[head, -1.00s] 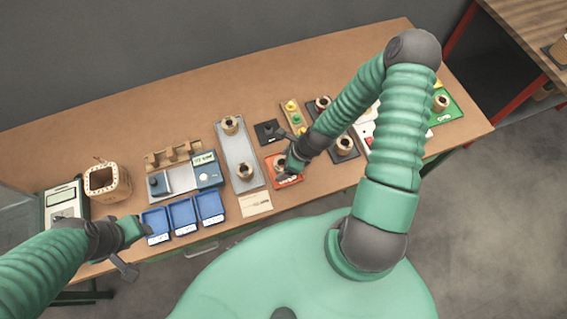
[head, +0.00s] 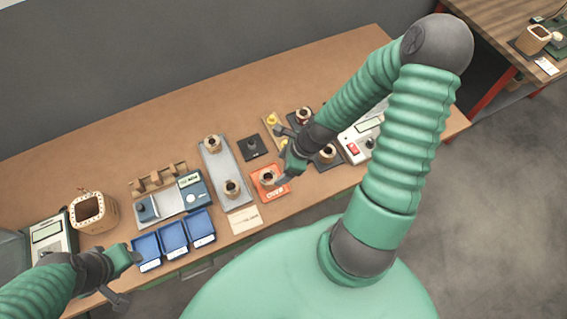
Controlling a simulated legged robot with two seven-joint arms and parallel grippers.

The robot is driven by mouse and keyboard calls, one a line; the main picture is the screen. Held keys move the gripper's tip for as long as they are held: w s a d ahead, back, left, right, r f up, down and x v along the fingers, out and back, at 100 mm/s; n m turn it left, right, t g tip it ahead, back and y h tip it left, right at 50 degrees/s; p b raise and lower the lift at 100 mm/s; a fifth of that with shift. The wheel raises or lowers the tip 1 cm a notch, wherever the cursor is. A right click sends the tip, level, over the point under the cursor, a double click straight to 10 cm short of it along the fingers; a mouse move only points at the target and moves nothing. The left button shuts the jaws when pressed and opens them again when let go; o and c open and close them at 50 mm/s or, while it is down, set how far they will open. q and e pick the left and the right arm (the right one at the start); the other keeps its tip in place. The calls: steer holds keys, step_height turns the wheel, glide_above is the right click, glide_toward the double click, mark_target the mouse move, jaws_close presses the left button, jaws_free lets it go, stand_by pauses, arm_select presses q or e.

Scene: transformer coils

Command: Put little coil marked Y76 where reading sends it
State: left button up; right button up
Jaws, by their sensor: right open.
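Several small coils with dark cores stand on the table; no marking such as Y76 can be read on any. One small coil (head: 268,178) stands on an orange plate (head: 270,194). My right gripper (head: 281,150) is open and empty, just above and right of that coil in the picture. Two more coils, (head: 212,143) and (head: 232,188), stand on a long grey tray (head: 222,166). My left gripper (head: 125,275) is open and empty by the table's front edge.
Three blue bins (head: 173,238) lie at the front, with a blue-grey instrument (head: 190,190) behind them. A white meter (head: 365,140) is at right. The table's back strip is clear.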

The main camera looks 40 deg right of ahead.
arm_select(q)
steer(key=shift+a+f+b, duration=0.2)
steer(key=shift+f+b, duration=0.65)
arm_select(e)
steer(key=a+r+n+h, duration=0.1)
steer(key=a+r+n, duration=0.1)
steer(key=n, duration=0.7)
steer(key=a+r+n+h, duration=0.1)
steer(key=a+r+n, duration=0.2)
steer(key=n, duration=0.6)
steer(key=s+a+r+n+h, duration=0.1)
steer(key=a+r+n, duration=0.1)
steer(key=r+n, duration=0.4)
steer(key=shift+a+n+g, duration=0.4)
steer(key=shift+n, duration=1.3)
arm_select(q)
steer(key=shift+d, duration=0.25)
arm_select(e)
steer(key=shift+s+d, duration=0.1)
steer(key=shift+d, duration=0.15)
